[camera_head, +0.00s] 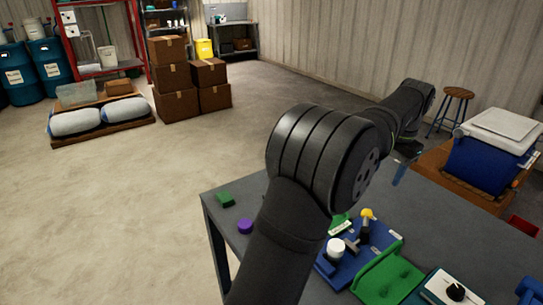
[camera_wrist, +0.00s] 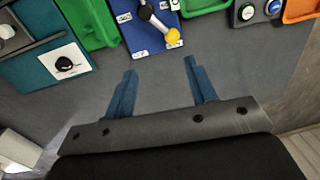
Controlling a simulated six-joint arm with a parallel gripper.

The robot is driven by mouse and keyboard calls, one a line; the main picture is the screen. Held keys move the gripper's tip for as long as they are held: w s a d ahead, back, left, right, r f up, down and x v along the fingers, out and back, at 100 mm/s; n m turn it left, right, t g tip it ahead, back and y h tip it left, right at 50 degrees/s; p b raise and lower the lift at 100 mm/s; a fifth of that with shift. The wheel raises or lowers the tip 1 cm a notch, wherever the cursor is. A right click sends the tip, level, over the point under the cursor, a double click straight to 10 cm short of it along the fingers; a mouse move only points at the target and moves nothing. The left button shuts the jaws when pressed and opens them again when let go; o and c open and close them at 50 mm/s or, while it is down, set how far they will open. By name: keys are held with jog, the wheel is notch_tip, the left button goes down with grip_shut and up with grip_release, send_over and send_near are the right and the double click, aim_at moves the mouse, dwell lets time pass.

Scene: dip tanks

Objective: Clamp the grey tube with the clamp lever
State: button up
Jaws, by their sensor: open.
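The clamp lever (camera_head: 366,225) stands on a blue plate (camera_head: 347,268) on the table, its yellow knob up. In the wrist view the yellow knob (camera_wrist: 173,35) ends a light rod with a dark joint, over the blue plate (camera_wrist: 133,37) at the top. A short white-topped cylinder (camera_head: 336,247) is on the plate. I cannot tell a grey tube for certain in either view. My gripper (camera_wrist: 160,66) is open and empty, its blue fingers apart, with the knob beyond the fingertips. In the head view my arm hides most of it; one blue finger (camera_head: 400,172) shows.
Green trays (camera_head: 388,280) and a dial box (camera_head: 452,290) flank the plate. A green block (camera_head: 225,199) and a purple disc (camera_head: 245,226) lie at the table's left. A blue cooler (camera_head: 482,165) stands at the right. Bare grey tabletop (camera_wrist: 150,85) lies between my fingers.

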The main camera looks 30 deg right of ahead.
jog(key=shift+w+a+f, duration=0.1)
jog(key=shift+f, duration=0.05)
jog(key=c, duration=0.7)
jog(key=w+a+f+n+h, duration=0.1)
jog(key=w+a+f+g+h, duration=0.1)
jog(key=f, duration=0.1)
jog(key=w+f+n+g+h, duration=0.1)
jog(key=f, duration=0.1)
jog(key=shift+w+a+n, duration=0.2)
jog(key=shift+a+n, duration=0.1)
jog(key=shift+a, duration=0.1)
grip_shut()
jog(key=w+a+f+n+h, duration=0.4)
jog(key=w+a+n, duration=0.1)
jog(key=a, duration=0.1)
jog(key=shift+w+n, duration=0.3)
jog(key=shift+w, duration=0.1)
jog(key=shift+a+f, duration=0.1)
